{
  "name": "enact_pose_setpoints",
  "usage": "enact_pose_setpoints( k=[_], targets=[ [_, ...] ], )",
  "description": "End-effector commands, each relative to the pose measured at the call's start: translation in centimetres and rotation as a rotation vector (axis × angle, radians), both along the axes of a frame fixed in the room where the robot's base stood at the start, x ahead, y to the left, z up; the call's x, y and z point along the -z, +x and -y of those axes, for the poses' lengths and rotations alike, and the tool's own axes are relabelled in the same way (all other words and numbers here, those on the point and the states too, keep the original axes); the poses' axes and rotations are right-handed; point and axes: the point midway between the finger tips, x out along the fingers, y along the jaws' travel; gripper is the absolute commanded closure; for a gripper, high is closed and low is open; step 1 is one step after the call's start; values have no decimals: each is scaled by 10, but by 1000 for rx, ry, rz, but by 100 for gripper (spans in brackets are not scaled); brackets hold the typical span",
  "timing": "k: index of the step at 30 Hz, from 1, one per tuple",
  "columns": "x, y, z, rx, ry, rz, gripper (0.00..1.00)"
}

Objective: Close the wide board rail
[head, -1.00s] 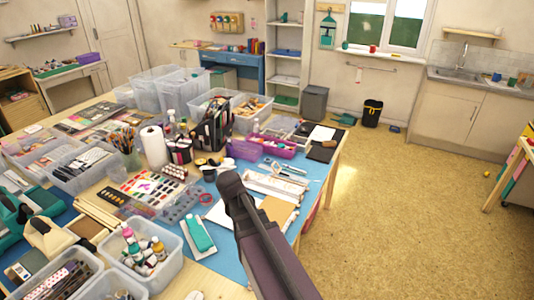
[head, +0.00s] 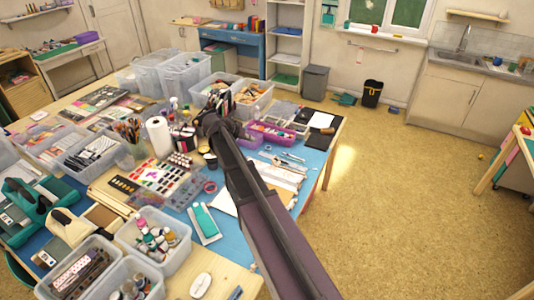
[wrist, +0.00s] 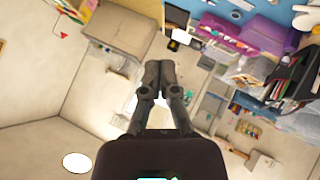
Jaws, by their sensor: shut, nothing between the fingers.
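A white board with long strips across it (head: 277,175) lies on the right part of the blue mat. I cannot tell for sure that it is the wide board, or whether its rail is open. A smaller white board with a teal piece (head: 204,222) lies nearer, at the mat's front. My dark arm crosses the head view and partly hides the mat between them. In the wrist view my gripper (wrist: 158,76) is shut and empty, touching no board.
A purple tray (head: 270,136) and a clear bin (head: 250,101) stand behind the mat. A bin of bottles (head: 155,240) is in front.

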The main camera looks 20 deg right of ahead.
Motion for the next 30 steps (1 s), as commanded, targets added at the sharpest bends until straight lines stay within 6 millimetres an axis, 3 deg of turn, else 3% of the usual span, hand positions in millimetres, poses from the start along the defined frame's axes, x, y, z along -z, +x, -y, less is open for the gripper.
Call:
enact_pose_setpoints(
  k=[14, 30],
  targets=[
    [7, 0, 6, 1, 2, -2, 100],
    [46, 8, 47, 2, 1, -2, 100]
  ],
)
